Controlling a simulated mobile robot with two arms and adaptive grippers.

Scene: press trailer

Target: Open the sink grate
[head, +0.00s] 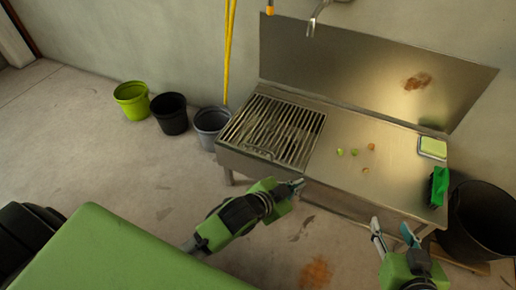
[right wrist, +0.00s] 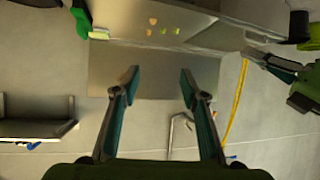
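The sink grate (head: 271,130), a panel of dark metal bars, lies flat over the left part of the steel sink unit (head: 345,185). A small handle (head: 258,154) shows at its front edge. My left gripper (head: 297,186) is in front of the unit, just right of the grate's front edge and apart from the handle. It also shows in the right wrist view (right wrist: 268,60); its finger gap is unclear. My right gripper (head: 393,232) is open and empty in front of the unit's right part. Its two spread fingers show in the right wrist view (right wrist: 160,78).
Food scraps (head: 355,152), a sponge (head: 432,148) and a green brush (head: 438,186) are on the steel top. A tap (head: 316,18) hangs above. Green (head: 131,100), black (head: 170,113) and grey (head: 211,125) buckets stand left. A large black bin (head: 483,215) stands right.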

